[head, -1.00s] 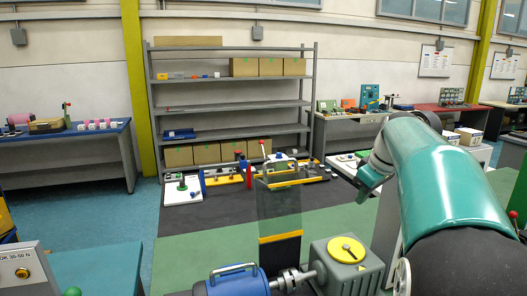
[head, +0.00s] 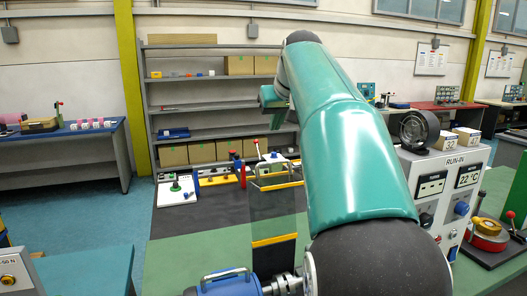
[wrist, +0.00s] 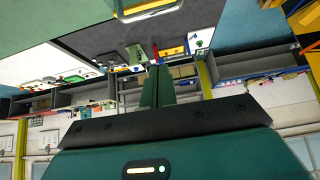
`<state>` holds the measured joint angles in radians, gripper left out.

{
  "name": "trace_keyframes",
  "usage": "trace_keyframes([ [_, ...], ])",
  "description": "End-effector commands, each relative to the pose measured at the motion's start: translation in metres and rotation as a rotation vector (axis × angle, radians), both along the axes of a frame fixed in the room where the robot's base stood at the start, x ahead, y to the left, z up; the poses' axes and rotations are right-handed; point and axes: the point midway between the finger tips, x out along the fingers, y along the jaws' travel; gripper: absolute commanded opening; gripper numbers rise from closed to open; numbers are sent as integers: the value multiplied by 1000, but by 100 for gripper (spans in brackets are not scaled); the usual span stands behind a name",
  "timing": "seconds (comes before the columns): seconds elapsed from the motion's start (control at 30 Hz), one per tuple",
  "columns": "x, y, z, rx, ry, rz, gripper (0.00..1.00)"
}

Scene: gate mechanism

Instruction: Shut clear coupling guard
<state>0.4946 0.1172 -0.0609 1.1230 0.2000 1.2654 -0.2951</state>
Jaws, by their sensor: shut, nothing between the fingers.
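The clear coupling guard (head: 272,214) stands upright and open in the head view, a see-through panel with yellow strips near its top and bottom. Below it are the blue motor (head: 228,284) and the metal coupling (head: 285,282), partly hidden by my arm. My gripper (head: 276,122) is raised and, in the picture, above the guard, apart from it. In the wrist view my gripper (wrist: 156,86) has its two green fingers together with nothing between them. A yellow-edged frame at the top of that view looks like the guard's top (wrist: 148,10).
A RUN-IN panel (head: 447,185) stands at the right, beside a red and yellow device (head: 488,236). A teal surface (head: 88,270) lies at the lower left.

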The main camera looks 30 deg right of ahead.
Motion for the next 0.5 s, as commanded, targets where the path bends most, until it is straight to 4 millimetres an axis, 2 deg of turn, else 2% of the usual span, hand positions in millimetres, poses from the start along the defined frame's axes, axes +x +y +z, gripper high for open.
trace_keyframes([
  [0.17, 3, -4, -6, 1, -3, -10, 0],
  [0.5, 38, -14, -53, 2, 1, -10, 0],
])
